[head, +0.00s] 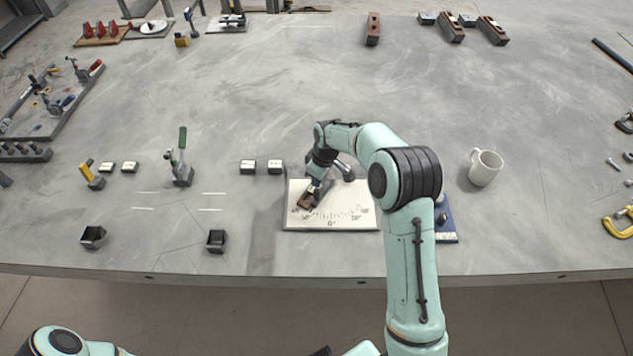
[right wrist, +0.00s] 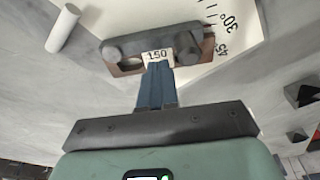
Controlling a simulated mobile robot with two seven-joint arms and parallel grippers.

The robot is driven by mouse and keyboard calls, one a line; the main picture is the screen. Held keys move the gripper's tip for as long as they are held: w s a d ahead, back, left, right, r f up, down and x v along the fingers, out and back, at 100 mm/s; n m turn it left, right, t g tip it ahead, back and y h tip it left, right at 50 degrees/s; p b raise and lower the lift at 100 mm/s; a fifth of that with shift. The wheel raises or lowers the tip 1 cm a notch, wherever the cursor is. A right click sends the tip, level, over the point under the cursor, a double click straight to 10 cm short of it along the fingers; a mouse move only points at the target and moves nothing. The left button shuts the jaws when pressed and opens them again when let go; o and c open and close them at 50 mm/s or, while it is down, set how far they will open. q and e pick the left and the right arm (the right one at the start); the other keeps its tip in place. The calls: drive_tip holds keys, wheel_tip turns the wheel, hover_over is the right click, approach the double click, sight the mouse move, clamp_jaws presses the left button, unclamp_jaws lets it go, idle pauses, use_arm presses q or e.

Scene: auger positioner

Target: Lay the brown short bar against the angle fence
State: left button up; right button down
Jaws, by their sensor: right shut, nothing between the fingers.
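The brown short bar (head: 306,201) lies on the left part of the white angle plate (head: 345,218), tilted across it, near the printed degree scale. In the right wrist view, brown ends (right wrist: 125,69) show beside and below a dark grey piece with two round knobs, which looks like the angle fence (right wrist: 150,42). Whether bar and fence touch along their length is unclear. My right gripper (right wrist: 158,66) is shut and empty, its blue fingers at a label reading 150. In the head view the right gripper (head: 315,187) hides part of bar and fence.
A white mug (head: 485,167) stands right of the plate. A blue plate (head: 446,222) is partly behind my right arm. Left are a green-handled clamp (head: 182,168), small labelled blocks (head: 248,167) and a black holder (head: 216,240). Brown blocks (head: 373,30) stand at the back. The table's middle is clear.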

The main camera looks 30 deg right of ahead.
wheel_tip(320, 180, up, 11)
drive_tip(key=s, duration=0.1)
drive_tip(key=shift+s+d, duration=0.3)
drive_tip(key=shift+d, duration=0.05)
drive_tip(key=shift+f, duration=0.15)
